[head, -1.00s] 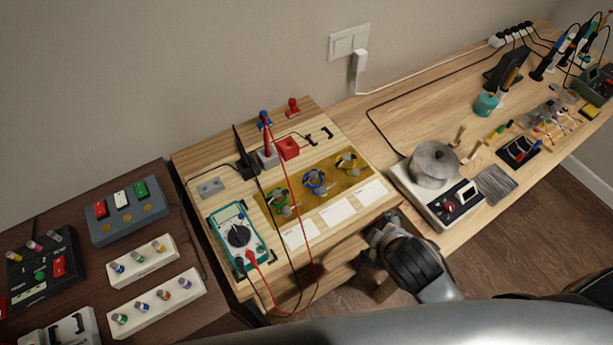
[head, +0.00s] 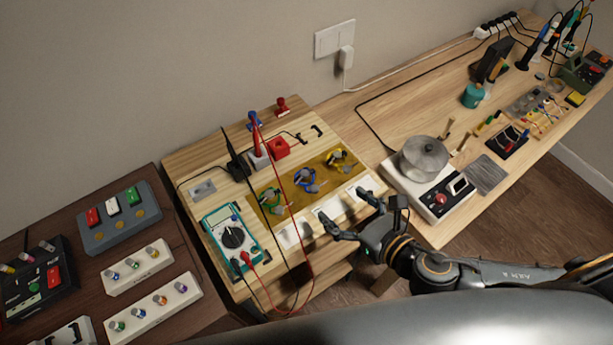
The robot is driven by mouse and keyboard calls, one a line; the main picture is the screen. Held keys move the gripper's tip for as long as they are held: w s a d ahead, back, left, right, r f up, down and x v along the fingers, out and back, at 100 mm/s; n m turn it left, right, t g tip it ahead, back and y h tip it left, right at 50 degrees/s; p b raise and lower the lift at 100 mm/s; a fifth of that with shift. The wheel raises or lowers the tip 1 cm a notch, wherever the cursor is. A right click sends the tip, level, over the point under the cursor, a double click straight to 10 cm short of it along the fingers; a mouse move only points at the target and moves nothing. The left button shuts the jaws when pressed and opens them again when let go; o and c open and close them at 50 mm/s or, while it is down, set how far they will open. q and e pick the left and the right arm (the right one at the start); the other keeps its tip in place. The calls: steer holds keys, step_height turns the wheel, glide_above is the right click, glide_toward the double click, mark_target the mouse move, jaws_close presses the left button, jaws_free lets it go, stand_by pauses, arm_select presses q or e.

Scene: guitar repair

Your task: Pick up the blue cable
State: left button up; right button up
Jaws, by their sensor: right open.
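The blue cable (head: 307,180) is a small coil in the head view. It lies on the tan mat (head: 262,212) between a green coil (head: 270,201) and a yellow coil (head: 341,159). My right gripper (head: 344,212) is open and empty. Its two fingers point left over the white cards at the board's front edge, just to the front and right of the blue cable, apart from it. My left gripper is not in view.
A teal multimeter (head: 232,236) lies left of the coils, with red and black leads hanging across the board near the blue cable. A scale with a metal pot (head: 423,157) stands to the right. A red block (head: 279,149) is behind the mat.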

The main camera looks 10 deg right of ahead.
steer(key=p, duration=0.1)
glide_toward(306, 177)
steer(key=x, duration=0.3)
steer(key=shift+w+f, duration=0.15)
steer(key=shift+w, duration=0.2)
steer(key=shift+f+p+x, duration=0.2)
steer(key=shift+p+x, duration=0.5)
steer(key=shift+x, duration=1.9)
steer(key=shift+s+d, duration=0.1)
steer(key=shift+s, duration=0.05)
steer(key=c, duration=1.1)
